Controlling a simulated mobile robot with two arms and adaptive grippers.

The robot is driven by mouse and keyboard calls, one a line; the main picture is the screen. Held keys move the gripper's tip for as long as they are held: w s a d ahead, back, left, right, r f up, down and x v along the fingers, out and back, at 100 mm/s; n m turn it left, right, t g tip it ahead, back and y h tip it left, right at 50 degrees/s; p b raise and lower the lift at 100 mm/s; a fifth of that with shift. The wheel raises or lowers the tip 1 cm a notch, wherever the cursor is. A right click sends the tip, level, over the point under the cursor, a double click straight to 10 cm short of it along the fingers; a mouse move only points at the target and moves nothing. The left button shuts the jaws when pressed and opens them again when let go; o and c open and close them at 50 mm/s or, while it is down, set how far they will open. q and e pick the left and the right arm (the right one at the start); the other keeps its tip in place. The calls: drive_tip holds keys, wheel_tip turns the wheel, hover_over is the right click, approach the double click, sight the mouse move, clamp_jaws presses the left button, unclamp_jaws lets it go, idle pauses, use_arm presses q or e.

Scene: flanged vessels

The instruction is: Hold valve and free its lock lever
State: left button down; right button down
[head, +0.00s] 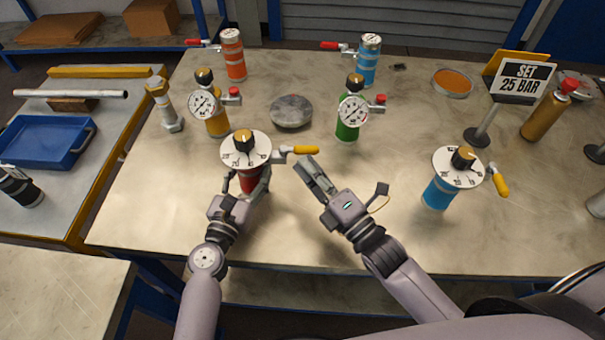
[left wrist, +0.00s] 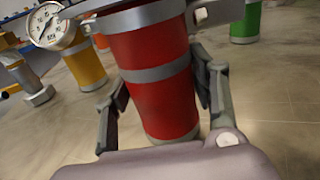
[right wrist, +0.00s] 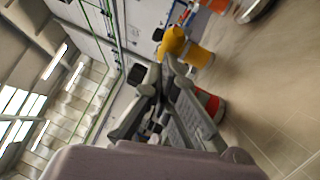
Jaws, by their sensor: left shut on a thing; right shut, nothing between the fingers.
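The red valve (head: 249,181) stands on the bench with a white dial and black knob (head: 244,142) on top. Its yellow lock lever (head: 299,150) sticks out to the right from the dial's edge. My left gripper (head: 247,184) is shut around the red body; the left wrist view shows its fingers on both sides of the red cylinder (left wrist: 157,80). My right gripper (head: 312,167) is shut and empty, just right of and below the lever's tip. In the right wrist view its fingers (right wrist: 160,82) are together, with part of the red body (right wrist: 209,104) behind them.
A blue valve (head: 438,194) with a similar dial and yellow lever stands to the right. Green (head: 348,127) and yellow (head: 217,122) vessels with gauges stand behind. A "SET 25 BAR" sign (head: 522,80) stands at back right. A grey disc (head: 292,111) lies mid-bench.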

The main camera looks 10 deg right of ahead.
use_arm(q)
drive_tip(key=shift+a, duration=0.15)
use_arm(e)
drive_tip(key=shift+d, duration=0.2)
drive_tip(key=a+v, duration=0.1)
drive_tip(key=v, duration=1.2)
drive_tip(key=shift+s+a, duration=0.35)
drive_tip(key=shift+a, duration=0.05)
drive_tip(key=shift+f, duration=0.15)
idle(0.6)
use_arm(q)
drive_tip(key=c, duration=0.6)
unclamp_jaws()
